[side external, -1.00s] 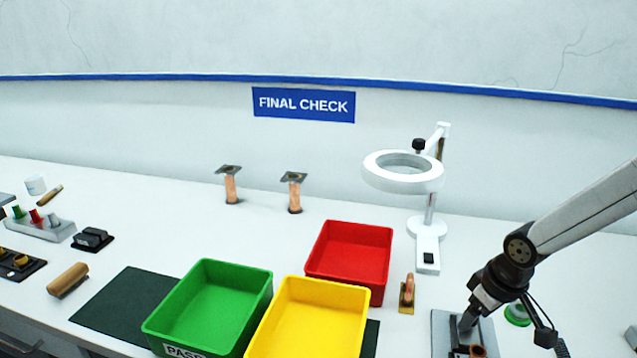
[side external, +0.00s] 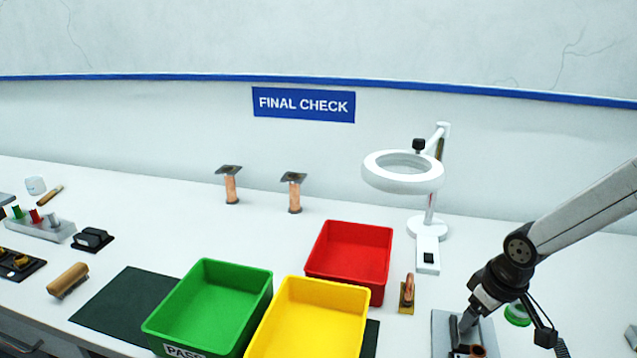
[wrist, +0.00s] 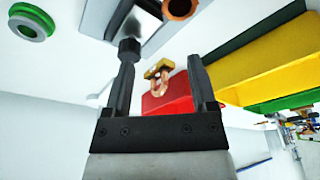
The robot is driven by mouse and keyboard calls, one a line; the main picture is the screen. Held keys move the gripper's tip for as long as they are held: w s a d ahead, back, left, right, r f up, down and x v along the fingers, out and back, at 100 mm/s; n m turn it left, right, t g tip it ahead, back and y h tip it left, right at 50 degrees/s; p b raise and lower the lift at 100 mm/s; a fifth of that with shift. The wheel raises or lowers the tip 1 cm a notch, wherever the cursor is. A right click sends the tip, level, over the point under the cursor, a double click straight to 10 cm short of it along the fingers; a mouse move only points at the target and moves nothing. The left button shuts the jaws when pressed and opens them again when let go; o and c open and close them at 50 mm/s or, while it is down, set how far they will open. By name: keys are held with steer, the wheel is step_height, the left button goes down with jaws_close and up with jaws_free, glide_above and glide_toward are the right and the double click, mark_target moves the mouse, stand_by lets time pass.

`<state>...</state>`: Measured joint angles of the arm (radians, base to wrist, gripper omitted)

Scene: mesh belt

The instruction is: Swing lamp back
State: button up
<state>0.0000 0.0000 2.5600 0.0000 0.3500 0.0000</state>
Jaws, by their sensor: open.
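The white ring lamp (side external: 403,183) stands at the back right of the bench in the side view, on a white base (side external: 427,228). Its ring head hangs level, reaching forward-left from a jointed arm with a black knob (side external: 419,145). My gripper (side external: 466,325) is low at the right front, over a grey plate, well apart from the lamp. In the wrist view my gripper (wrist: 163,55) is open, with nothing between its fingers.
A red bin (side external: 350,254), yellow bin (side external: 310,318) and green bin (side external: 209,308) stand left of my gripper. A small copper piece on a brass base (side external: 407,292) stands between the red bin and gripper. Two copper posts (side external: 231,185) stand at the back. The rear bench is mostly clear.

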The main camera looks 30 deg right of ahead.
stand_by(0.6)
steer(key=w+d+r+t, duration=0.1)
steer(key=w+d+r, duration=0.2)
steer(key=w, duration=0.3)
steer(key=w+d+r+t+h, duration=0.1)
steer(key=w+d+r+t, duration=0.15)
steer(key=w, duration=0.25)
steer(key=w+d+r+t, duration=0.1)
steer(key=w+d+r, duration=0.25)
steer(key=w, duration=0.25)
steer(key=w+d+r+n+t+h, duration=0.1)
steer(key=w+d+r+t+h, duration=0.1)
steer(key=w+d+r, duration=0.6)
steer(key=w+d+r+t+h, duration=0.2)
steer(key=w+d+r, duration=0.3)
steer(key=d, duration=0.5)
steer(key=a+r+m+g+y, duration=0.1)
steer(key=a+r+m+g, duration=0.1)
steer(key=a, duration=0.5)
steer(key=a+r+m+g+y, duration=0.2)
steer(key=a+m, duration=0.1)
steer(key=a, duration=0.4)
steer(key=s+a+r+m+g+h, duration=0.2)
steer(key=s+a+r+m+g, duration=0.2)
steer(key=s+a+m, duration=0.3)
steer(key=a+m, duration=0.1)
steer(key=a, duration=0.2)
steer(key=shift+s+r+g, duration=0.15)
steer(key=shift+r+g, duration=0.2)
steer(key=shift+r, duration=0.05)
